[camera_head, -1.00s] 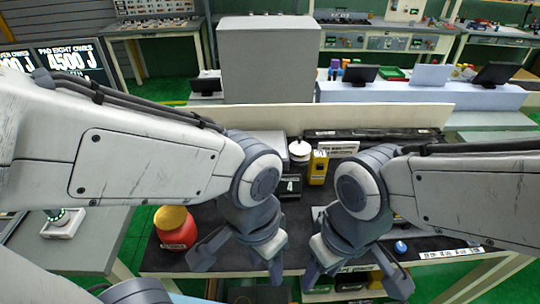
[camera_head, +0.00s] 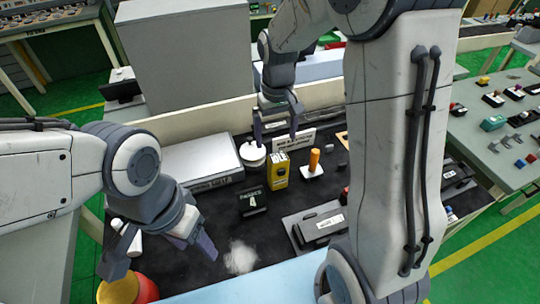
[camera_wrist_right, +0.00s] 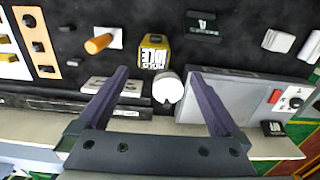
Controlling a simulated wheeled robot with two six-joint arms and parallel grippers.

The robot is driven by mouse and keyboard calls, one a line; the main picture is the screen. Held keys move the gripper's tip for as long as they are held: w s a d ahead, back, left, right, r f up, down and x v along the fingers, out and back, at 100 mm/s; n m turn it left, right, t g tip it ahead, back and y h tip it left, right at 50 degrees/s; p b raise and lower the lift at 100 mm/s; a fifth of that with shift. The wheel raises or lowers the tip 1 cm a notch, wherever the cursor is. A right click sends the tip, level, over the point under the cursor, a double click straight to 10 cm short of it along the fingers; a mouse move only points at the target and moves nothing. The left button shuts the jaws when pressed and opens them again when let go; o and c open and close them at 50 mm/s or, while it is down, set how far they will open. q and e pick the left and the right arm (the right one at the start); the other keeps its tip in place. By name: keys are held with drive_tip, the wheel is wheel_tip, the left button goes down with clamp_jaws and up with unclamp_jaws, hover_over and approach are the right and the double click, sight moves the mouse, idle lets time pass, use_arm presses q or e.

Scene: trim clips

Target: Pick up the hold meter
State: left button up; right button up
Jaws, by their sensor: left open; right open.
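A yellow box with a black-and-white label, which looks like the hold meter (camera_head: 280,170), stands upright on the dark bench mat. It also shows in the right wrist view (camera_wrist_right: 155,50), just beyond my fingertips. My right gripper (camera_head: 276,137) is open and points down at the back of the bench, behind and above the yellow box, not touching it as far as I can see. In the right wrist view the gripper (camera_wrist_right: 159,76) has a white round-topped object (camera_wrist_right: 167,88) showing between its fingers. My left gripper (camera_head: 160,254) is open and empty at the front left.
The white-topped object (camera_head: 252,153) stands close left of the yellow box. A grey box (camera_head: 203,163) is further left, a small black display (camera_head: 253,200) in front, an orange-handled piece (camera_head: 314,160) to the right. A low back wall (camera_head: 215,113) edges the bench.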

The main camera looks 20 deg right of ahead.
sight(278, 157)
drive_tip(key=f, duration=0.3)
drive_tip(key=w+f, duration=0.1)
drive_tip(key=f, duration=0.1)
drive_tip(key=shift+d+f+p, duration=0.15)
drive_tip(key=shift+d+p, duration=0.2)
drive_tip(key=shift+p, duration=0.05)
drive_tip(key=f, duration=0.1)
drive_tip(key=f+p, duration=0.1)
drive_tip(key=f, duration=0.2)
drive_tip(key=shift+s+d+f+p, duration=0.1)
drive_tip(key=shift+s+d+p, duration=0.15)
drive_tip(key=shift+p, duration=0.1)
drive_tip(key=shift+f, duration=0.55)
drive_tip(key=shift+a, duration=0.1)
drive_tip(key=c, duration=1.2)
